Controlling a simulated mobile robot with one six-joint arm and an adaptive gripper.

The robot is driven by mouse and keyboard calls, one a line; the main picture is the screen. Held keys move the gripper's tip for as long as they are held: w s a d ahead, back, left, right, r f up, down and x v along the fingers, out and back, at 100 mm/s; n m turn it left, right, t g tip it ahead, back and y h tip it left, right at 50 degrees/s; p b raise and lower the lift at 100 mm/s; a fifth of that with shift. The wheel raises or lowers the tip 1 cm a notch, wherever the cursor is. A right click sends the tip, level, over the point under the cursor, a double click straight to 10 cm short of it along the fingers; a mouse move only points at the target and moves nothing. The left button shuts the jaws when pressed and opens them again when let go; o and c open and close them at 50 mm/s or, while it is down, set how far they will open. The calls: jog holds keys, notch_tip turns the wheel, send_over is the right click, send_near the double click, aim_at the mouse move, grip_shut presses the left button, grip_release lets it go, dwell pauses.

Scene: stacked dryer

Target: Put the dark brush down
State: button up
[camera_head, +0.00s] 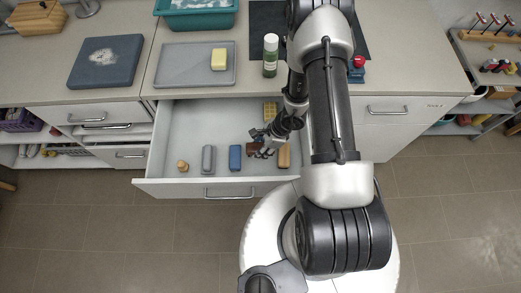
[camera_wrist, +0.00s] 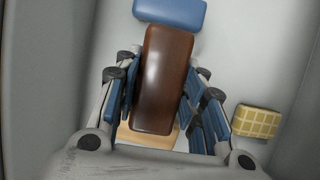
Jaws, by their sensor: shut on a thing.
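The dark brush shows as a glossy brown block (camera_wrist: 165,80) between my gripper's fingers (camera_wrist: 160,98) in the wrist view. The blue finger pads sit on both sides of it, and the gripper is shut on it. In the head view my gripper (camera_head: 265,142) reaches down into the open drawer (camera_head: 185,130), with the dark brush (camera_head: 253,149) at its fingers, near the drawer's front. I cannot tell whether the brush touches the drawer floor. In the wrist view it overlaps part of a tan wooden block (camera_wrist: 148,137).
In the drawer, a blue block (camera_head: 235,158) and a grey block (camera_head: 208,158) lie left of the gripper, with a small wooden piece (camera_head: 182,166) farther left. The tan block (camera_head: 284,156) is just right. A yellow checked block (camera_head: 270,110) lies behind. The drawer's back left is clear.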

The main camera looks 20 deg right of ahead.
notch_tip(320, 180, down, 2)
jog(key=shift+f, duration=0.1)
jog(key=shift+f+b, duration=0.25)
jog(key=shift+b, duration=0.35)
jog(key=shift+f+b, duration=0.3)
jog(key=shift+b, duration=0.1)
jog(key=o, duration=1.1)
jog(key=shift+r, duration=0.2)
